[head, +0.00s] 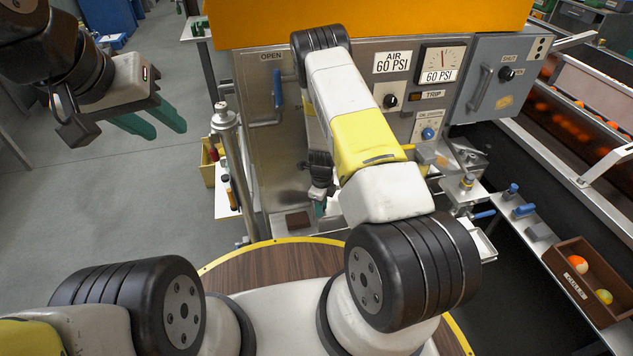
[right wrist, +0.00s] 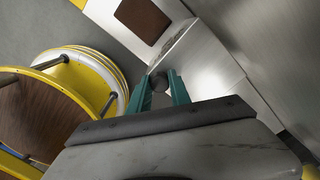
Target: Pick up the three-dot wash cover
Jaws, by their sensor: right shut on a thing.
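My right gripper (head: 319,207) is low in front of the machine's metal panel, partly hidden by my own arm in the head view. I cannot tell whether the knob belongs to a wash cover; no three-dot mark is readable. My left gripper (head: 150,120) is at the upper left over the floor, its teal fingers apart and empty.
A brown block (head: 298,221) lies on a pale ledge near the right gripper; it also shows in the right wrist view (right wrist: 143,19). A metal post (head: 226,135) stands to the left. Open floor lies left.

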